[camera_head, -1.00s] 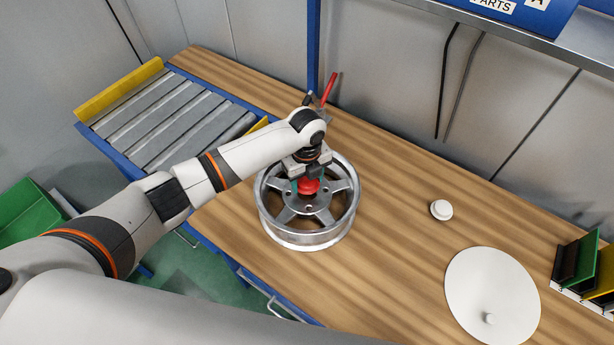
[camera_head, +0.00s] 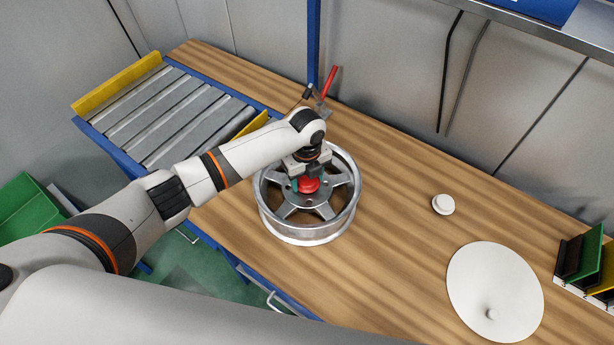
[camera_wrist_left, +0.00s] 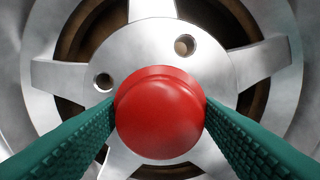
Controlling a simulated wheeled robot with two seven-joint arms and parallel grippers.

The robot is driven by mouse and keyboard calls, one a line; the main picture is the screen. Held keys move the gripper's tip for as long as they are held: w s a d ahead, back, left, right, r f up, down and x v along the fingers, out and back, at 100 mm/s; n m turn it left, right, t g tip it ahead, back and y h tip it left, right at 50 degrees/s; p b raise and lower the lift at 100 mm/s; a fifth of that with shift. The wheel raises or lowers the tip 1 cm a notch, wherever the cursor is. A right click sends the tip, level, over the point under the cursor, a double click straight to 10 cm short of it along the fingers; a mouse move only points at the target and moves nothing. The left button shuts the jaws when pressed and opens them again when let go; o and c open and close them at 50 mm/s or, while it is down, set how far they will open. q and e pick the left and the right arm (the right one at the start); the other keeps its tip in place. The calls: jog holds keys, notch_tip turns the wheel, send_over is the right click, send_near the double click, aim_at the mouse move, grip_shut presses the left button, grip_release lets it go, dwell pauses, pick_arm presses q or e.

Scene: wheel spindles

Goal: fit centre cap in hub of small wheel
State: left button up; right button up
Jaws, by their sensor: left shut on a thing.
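The small wheel (camera_head: 338,222) is a silver spoked wheel lying flat on the wooden bench in the head view. It also fills the left wrist view (camera_wrist_left: 250,62). The red centre cap (camera_head: 309,185) is at the middle of the wheel. In the left wrist view the cap (camera_wrist_left: 160,115) is between the two green finger pads and covers the hub centre. My left gripper (camera_head: 306,176) is shut on the cap, pointing down over the hub. The hub hole is hidden, so I cannot tell how deep the cap sits. My right gripper is not in view.
A roller conveyor (camera_head: 165,115) with yellow guards adjoins the bench at left. A red-handled tool (camera_head: 328,82) stands behind the wheel. A small white round part (camera_head: 443,204) and a large white disc (camera_head: 493,285) lie to the right. The bench between is clear.

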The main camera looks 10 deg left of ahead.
pick_arm(q)
jog(key=o, duration=1)
jog(key=shift+r, duration=0.1)
notch_tip(320, 180, up, 12)
jog(key=shift+f+b, duration=0.1)
jog(key=shift+b, duration=1)
jog(key=shift+s+f, duration=0.1)
jog(key=shift+s, duration=0.05)
